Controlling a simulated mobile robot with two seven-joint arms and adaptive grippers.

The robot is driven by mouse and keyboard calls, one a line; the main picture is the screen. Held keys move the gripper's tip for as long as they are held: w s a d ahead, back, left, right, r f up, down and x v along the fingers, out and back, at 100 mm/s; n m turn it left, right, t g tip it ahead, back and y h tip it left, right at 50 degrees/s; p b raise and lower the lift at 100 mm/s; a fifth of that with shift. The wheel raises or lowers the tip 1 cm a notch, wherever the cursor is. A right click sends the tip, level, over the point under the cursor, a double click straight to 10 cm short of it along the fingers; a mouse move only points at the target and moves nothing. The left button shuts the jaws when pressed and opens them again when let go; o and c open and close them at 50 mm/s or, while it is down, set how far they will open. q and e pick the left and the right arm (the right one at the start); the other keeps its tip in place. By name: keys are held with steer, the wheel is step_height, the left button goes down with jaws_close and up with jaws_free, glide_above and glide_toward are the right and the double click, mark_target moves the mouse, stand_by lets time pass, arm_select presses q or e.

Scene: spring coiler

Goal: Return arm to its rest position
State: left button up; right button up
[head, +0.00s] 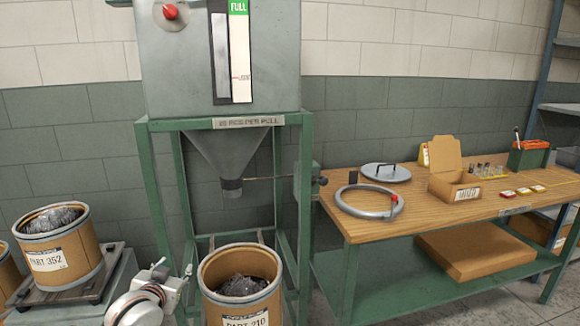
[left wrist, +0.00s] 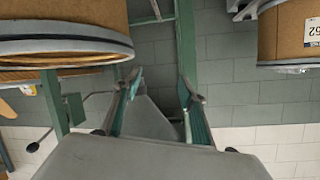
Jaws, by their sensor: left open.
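My left gripper (head: 174,268) is low in the head view, between the PART 352 drum (head: 62,262) and the PART 210 drum (head: 272,305). In the left wrist view its two fingers (left wrist: 160,85) are spread apart with nothing between them. That view is upside down. The rest of my left arm is mostly out of the picture. My right gripper is in neither view.
A grey hopper (head: 225,150) on a green frame (head: 150,180) stands behind my gripper. The PART 352 drum rests on a scale-like platform (head: 112,280) at left. A wooden bench (head: 425,205) at right carries a grey ring (head: 350,207), a lid (head: 388,171) and a cardboard box (head: 440,185).

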arm_select(q)
steer(key=s+d+f+m+g+h, duration=0.1)
steer(key=s+d+f, duration=0.1)
steer(key=s+f, duration=0.6)
steer(key=s+d+f+m+h, duration=0.1)
steer(key=s+d+f, duration=0.2)
steer(key=s+f, duration=0.5)
steer(key=s+d+f, duration=0.2)
steer(key=s+f, duration=0.1)
steer(key=s, duration=0.3)
steer(key=s+d+f+g+h, duration=0.1)
steer(key=s+d+f, duration=0.1)
steer(key=s+f, duration=0.2)
steer(key=s+d+f+g+h, duration=0.1)
steer(key=s+f, duration=0.3)
steer(key=s, duration=0.6)
steer(key=shift+s+d+f, duration=0.15)
steer(key=shift+s+d, duration=0.05)
steer(key=shift+d, duration=0.2)
